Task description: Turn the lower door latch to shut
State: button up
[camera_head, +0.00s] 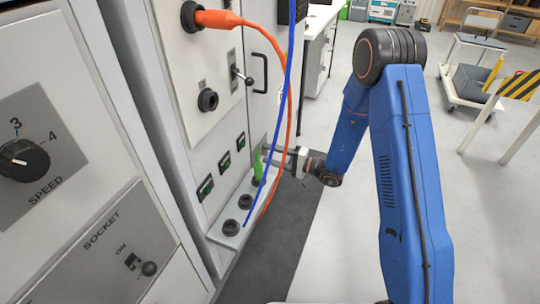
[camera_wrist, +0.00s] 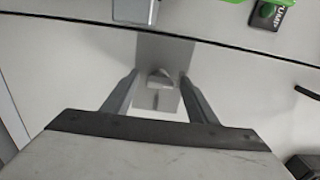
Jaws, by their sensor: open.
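A small grey latch knob (camera_wrist: 160,79) sits on a grey plate (camera_wrist: 165,48) on the pale cabinet front in the wrist view. My gripper (camera_wrist: 159,75) is open, with one finger on each side of the knob. I cannot tell whether the fingers touch it. In the head view my gripper (camera_head: 274,152) reaches from the right to the cabinet front, low down behind the blue and orange cables. The latch cannot be made out there.
An orange cable (camera_head: 286,90) and a blue cable (camera_head: 290,60) hang in front of the cabinet near my gripper. A green plug (camera_head: 258,166) stands beside it above a ledge with black sockets (camera_head: 231,227). A black door handle (camera_head: 260,73) is higher up.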

jog(key=v, duration=1.7)
jog(key=shift+r, duration=0.1)
jog(key=s+r+n+g+h, duration=0.3)
jog(key=s+r+g, duration=0.2)
jog(key=s+r, duration=0.4)
jog(key=s+r+n+g+h, duration=0.35)
jog(key=s+r, duration=0.25)
jog(key=s, duration=0.6)
jog(key=s+d+r+m+t+h, duration=0.1)
jog(key=s+d+r+t+h, duration=0.2)
jog(key=d, duration=0.5)
jog(key=s+d+r+m+t+h, duration=0.1)
jog(key=s+d+r+t+h, duration=0.3)
jog(key=s+d+r+h, duration=0.2)
jog(key=s+d+h, duration=0.1)
jog(key=s+d, duration=0.1)
jog(key=s, duration=0.1)
jog(key=shift+d+m, duration=0.2)
jog(key=shift+m, duration=0.15)
jog(key=shift+s+r+h, duration=0.1)
jog(key=shift+s+h, duration=0.05)
jog(key=shift+h, duration=0.1)
